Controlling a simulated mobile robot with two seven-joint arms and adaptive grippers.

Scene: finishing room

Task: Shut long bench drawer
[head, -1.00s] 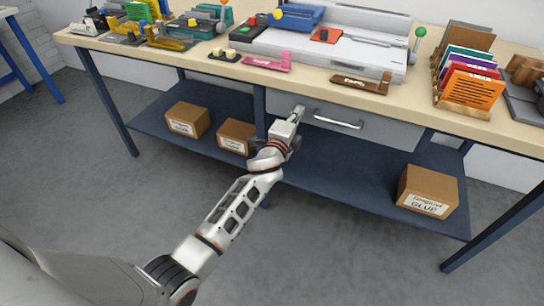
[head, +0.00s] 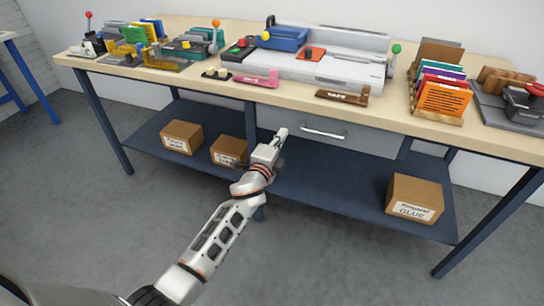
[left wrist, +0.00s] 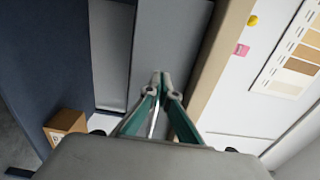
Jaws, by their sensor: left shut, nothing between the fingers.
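The long bench drawer (head: 370,138) is a grey front with a metal bar handle (head: 323,133), under the front edge of the bench top. It looks about level with that edge; a small gap cannot be ruled out. My left gripper (head: 282,131) is before the drawer's left part, left of the handle, with its fingers together and empty. In the left wrist view, the closed green-grey fingertips (left wrist: 161,80) point at the grey drawer front (left wrist: 172,35); contact cannot be told. My right gripper is in neither view.
The bench top (head: 215,88) carries a paper trimmer (head: 340,70), punches and a file rack (head: 438,112). The lower shelf (head: 320,182) holds cardboard boxes, one labelled glue (head: 414,198). A bench leg (head: 107,125) stands at the left. The floor in front is clear.

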